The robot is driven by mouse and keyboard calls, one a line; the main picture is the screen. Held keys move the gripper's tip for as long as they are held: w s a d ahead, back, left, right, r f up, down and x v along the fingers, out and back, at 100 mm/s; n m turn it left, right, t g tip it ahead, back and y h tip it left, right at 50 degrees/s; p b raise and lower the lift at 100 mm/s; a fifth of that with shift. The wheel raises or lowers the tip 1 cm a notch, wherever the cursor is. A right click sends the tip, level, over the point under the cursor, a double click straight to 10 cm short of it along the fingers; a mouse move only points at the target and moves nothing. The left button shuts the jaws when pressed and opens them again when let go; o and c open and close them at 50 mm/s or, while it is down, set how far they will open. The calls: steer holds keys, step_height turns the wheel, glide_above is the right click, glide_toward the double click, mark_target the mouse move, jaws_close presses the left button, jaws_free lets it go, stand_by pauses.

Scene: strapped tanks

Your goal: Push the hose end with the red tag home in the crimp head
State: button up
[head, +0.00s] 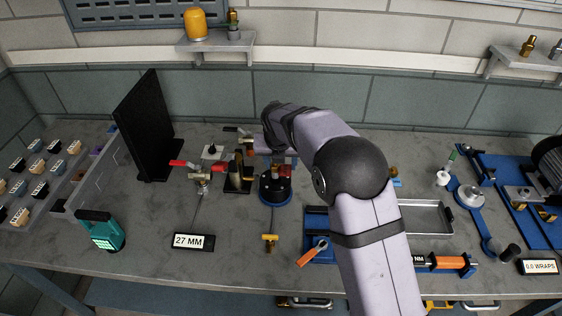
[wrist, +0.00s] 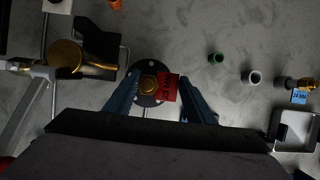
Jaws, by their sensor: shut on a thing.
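The brass hose end (wrist: 148,82) with the red tag (wrist: 168,88) is between the two blue fingers of my gripper (wrist: 158,98) in the wrist view. My gripper is shut on it. The red tag (head: 285,172) also shows in the head view, just below my wrist. A dark round fixture with bolt holes (wrist: 138,98), which looks like the crimp head, is directly beneath the hose end. In the head view its blue-edged base (head: 275,193) stands on the bench. My gripper and arm partly hide both, so I cannot tell how deep the hose end sits.
A red-handled valve (head: 200,177) and a tall black panel (head: 148,125) stand to the left. A 27 MM display (head: 193,242) is in front.

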mark_target(281, 170)
steer(key=shift+f+b, duration=0.7)
steer(key=shift+f, duration=1.25)
steer(key=o, duration=1.2)
steer(key=shift+b+v, duration=1.05)
steer(key=shift+v, duration=2.65)
